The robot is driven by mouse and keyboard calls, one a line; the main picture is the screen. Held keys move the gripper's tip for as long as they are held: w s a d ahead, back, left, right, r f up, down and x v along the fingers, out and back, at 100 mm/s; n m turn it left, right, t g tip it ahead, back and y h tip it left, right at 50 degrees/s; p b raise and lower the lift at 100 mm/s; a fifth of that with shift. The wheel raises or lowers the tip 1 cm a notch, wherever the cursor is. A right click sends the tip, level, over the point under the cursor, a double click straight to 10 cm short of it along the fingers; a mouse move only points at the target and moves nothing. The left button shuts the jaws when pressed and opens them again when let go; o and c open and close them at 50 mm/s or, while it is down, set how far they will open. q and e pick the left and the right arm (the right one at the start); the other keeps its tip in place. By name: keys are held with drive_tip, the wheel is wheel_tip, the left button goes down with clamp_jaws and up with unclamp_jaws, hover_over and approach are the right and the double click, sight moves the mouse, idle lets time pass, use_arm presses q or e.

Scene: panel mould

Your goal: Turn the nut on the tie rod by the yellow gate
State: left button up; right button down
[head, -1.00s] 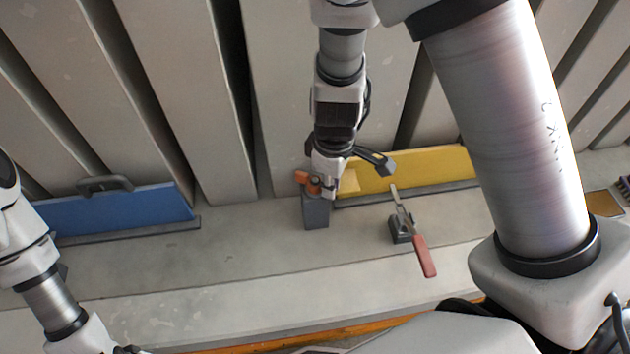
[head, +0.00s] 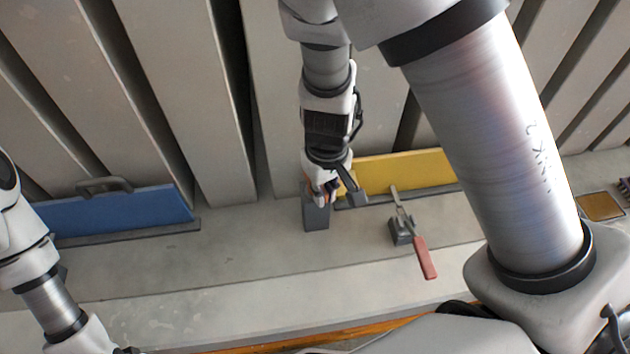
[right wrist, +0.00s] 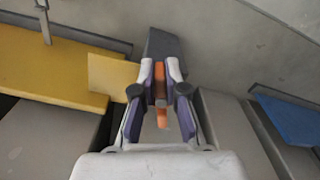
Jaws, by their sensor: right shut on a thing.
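The nut is an orange winged piece, seen in the right wrist view (right wrist: 160,88) between my fingers; in the head view my gripper mostly covers it. It sits at the grey block (head: 317,217), by the left end of the yellow gate (head: 410,168). The tie rod itself is hidden. My right gripper (head: 322,195) is shut on the nut, with one finger on each side of it; the fingers also show in the right wrist view (right wrist: 160,76). My left arm enters at lower left, and its gripper is out of the picture.
A toggle clamp with a red handle (head: 424,258) stands on the ledge right of the grey block. A blue gate (head: 120,211) with a dark handle is at left. Grey concrete panels rise behind. The ledge between the blue gate and the block is clear.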

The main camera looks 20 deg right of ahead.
drive_tip(key=m, duration=0.1)
drive_tip(key=a+m+p, duration=0.1)
drive_tip(key=m, duration=0.1)
drive_tip(key=shift+a+m, duration=0.1)
drive_tip(key=shift+m, duration=0.2)
drive_tip(key=m, duration=0.1)
drive_tip(key=a+m+p, duration=0.1)
drive_tip(key=m, duration=0.1)
drive_tip(key=shift+w+p, duration=0.2)
drive_tip(key=shift+p, duration=0.1)
drive_tip(key=c, duration=1.1)
unclamp_jaws()
drive_tip(key=shift+d, duration=0.1)
drive_tip(key=shift+c, duration=0.2)
drive_tip(key=shift+d+f, duration=0.1)
drive_tip(key=shift+d, duration=0.05)
